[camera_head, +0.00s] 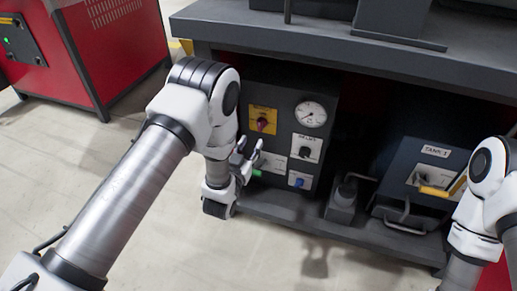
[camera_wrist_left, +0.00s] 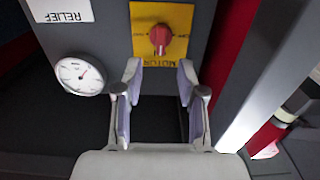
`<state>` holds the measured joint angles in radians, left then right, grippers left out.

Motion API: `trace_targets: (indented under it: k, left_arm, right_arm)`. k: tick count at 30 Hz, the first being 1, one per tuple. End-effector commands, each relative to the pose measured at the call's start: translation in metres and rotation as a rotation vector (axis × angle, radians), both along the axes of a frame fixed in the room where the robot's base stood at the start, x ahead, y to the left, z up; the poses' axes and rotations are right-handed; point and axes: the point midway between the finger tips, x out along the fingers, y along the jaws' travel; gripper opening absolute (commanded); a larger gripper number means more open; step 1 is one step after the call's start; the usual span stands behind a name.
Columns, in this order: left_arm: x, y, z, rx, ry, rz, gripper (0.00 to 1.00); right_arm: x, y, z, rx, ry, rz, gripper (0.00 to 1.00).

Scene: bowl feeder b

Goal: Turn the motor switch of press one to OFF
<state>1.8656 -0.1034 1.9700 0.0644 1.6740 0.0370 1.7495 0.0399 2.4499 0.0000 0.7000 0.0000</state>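The motor switch is a red knob (camera_head: 262,123) on a yellow plate (camera_head: 263,112), at the upper left of the dark control panel under the grey press table. In the left wrist view, which is upside down, the red knob (camera_wrist_left: 160,37) sits on the yellow plate (camera_wrist_left: 176,16) marked MOTOR. Its handle looks roughly upright there; the position marks are too small to read. My left gripper (camera_head: 248,152) is open and empty, in front of the panel and below the switch. In the left wrist view its spread fingers (camera_wrist_left: 160,72) point toward the knob, apart from it.
The panel also has a round gauge (camera_head: 311,114), a RELIEF knob (camera_head: 305,152) and a blue knob (camera_head: 299,182). A TANK-1 box (camera_head: 435,152) with a yellow lever stands right. The table's front edge (camera_head: 350,57) overhangs the panel. A red cabinet (camera_head: 120,48) stands left; floor between is clear.

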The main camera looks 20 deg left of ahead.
Motion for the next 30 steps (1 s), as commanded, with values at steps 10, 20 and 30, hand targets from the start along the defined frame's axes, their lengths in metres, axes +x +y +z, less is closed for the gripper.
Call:
trace_targets:
  k: [10,20,30]
  left_arm:
    - [0.059,-0.002,-0.001,0.000,-0.008,0.001,0.40]
    - [0.076,-0.002,0.002,0.000,-0.001,0.001,0.40]
    - [0.076,-0.002,0.002,0.000,-0.001,0.001,0.00]
  right_arm:
    - [0.000,0.000,-0.027,0.000,-0.001,0.000,0.40]
    - [0.001,0.000,-0.030,0.000,-0.002,-0.002,0.40]
    - [0.001,0.000,-0.030,0.000,-0.002,-0.002,0.40]
